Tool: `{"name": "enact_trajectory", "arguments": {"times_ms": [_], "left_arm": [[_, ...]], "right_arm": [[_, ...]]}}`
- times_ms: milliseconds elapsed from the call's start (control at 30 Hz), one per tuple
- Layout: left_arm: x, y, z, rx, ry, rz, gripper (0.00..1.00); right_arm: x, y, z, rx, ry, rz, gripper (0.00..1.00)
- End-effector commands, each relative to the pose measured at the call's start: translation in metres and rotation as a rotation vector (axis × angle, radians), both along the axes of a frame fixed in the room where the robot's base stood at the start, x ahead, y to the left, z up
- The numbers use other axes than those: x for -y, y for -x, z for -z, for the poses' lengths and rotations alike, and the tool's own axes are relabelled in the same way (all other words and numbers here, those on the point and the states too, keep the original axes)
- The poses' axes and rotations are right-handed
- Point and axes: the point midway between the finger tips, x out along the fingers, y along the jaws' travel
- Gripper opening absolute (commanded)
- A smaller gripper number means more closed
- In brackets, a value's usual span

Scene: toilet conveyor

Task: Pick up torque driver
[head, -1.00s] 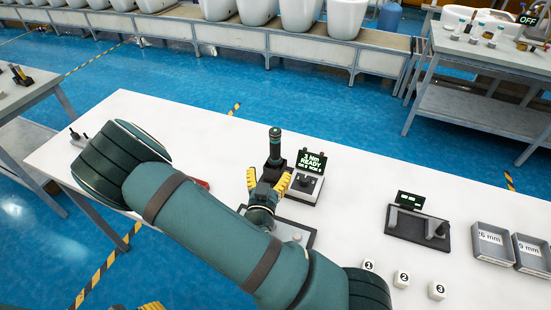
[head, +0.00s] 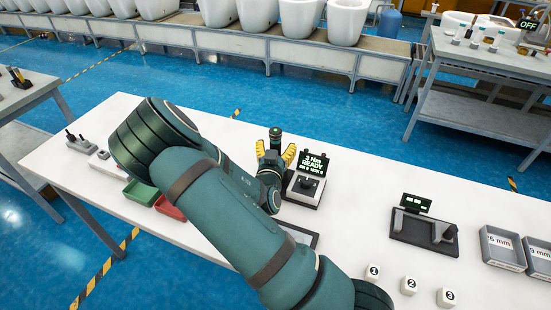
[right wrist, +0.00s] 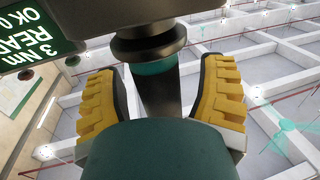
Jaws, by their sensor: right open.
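The torque driver (head: 275,138) is dark with a teal band and stands upright near the table's far edge, beside a small display. My right gripper (head: 276,155), with yellow finger pads, is open around it. In the right wrist view the driver's dark shaft and teal band (right wrist: 157,68) stand between the two open fingers (right wrist: 160,85), with a gap on both sides. The driver's lower part is hidden behind my gripper in the head view. My left gripper is out of view.
The display unit (head: 306,178) reading "3 Nm READY" stands close to the right of my gripper. A dark fixture (head: 425,230), grey bins (head: 503,248) and numbered white blocks (head: 409,286) lie further right. Green (head: 141,193) and red (head: 170,207) trays lie left, partly behind my arm.

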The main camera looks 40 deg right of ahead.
Motion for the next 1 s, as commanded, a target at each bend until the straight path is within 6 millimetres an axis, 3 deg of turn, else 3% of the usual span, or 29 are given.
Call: {"name": "enact_trajectory", "arguments": {"times_ms": [333,500,533,1000], "left_arm": [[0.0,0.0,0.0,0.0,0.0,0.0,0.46],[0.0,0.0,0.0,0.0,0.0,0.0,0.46],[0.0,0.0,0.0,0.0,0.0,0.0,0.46],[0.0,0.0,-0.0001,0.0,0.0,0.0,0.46]], "right_arm": [[0.0053,-0.0044,0.0002,-0.001,0.001,0.0,0.68],[0.0052,-0.0044,0.0001,-0.001,0.001,0.0,0.08],[0.0051,-0.0043,0.0002,-0.001,0.001,0.0,0.0],[0.0051,-0.0044,-0.0003,0.001,0.001,0.0,0.0]]}}
